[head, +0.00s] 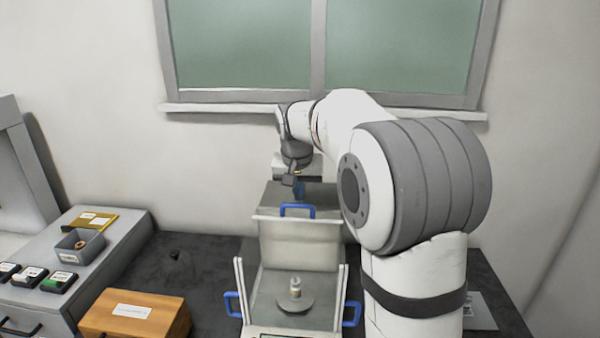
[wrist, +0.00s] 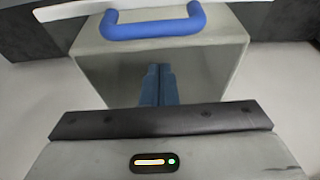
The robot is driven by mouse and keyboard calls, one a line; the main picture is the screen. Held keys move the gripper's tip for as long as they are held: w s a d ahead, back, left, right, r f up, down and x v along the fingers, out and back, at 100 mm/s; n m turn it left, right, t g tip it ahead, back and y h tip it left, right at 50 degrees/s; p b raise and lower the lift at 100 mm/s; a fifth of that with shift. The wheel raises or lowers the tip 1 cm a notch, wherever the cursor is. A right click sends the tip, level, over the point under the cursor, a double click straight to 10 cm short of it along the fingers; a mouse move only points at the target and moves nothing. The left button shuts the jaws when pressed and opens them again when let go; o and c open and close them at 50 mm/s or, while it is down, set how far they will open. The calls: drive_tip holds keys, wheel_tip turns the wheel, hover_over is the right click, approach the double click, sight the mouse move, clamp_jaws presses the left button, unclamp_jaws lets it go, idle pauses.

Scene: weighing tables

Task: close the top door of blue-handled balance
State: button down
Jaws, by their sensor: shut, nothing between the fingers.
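The blue-handled balance (head: 300,246) stands on the dark table, with a small vial (head: 295,287) on its round pan. Its top looks open above the pan. The top door (head: 270,197) is slid to the back, with its blue handle (head: 298,208) at its front edge. The handle also shows at the top of the wrist view (wrist: 152,27). My gripper (head: 299,192) is shut and empty, pointing down just behind the handle. Its blue fingertips (wrist: 157,85) appear apart from the handle in the wrist view; exact height is hard to tell.
Blue side handles (head: 232,303) (head: 352,313) stick out left and right of the balance. A wooden box (head: 135,315) and a grey bench with a small grey tray (head: 80,245) are at left. The wall and window sill (head: 220,109) are close behind.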

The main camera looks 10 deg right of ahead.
sight(297, 213)
drive_tip(key=s, duration=0.1)
drive_tip(key=s+r, duration=0.1)
drive_tip(key=s+a, duration=0.1)
drive_tip(key=shift+s+r, duration=0.15)
drive_tip(key=shift+s, duration=0.2)
drive_tip(key=shift+a, duration=0.1)
drive_tip(key=shift+s, duration=0.1)
drive_tip(key=shift+s, duration=0.1)
drive_tip(key=s+a+b, duration=0.4)
drive_tip(key=s, duration=0.9)
drive_tip(key=shift+a+f, duration=0.1)
drive_tip(key=shift+f, duration=0.1)
drive_tip(key=shift+s, duration=0.1)
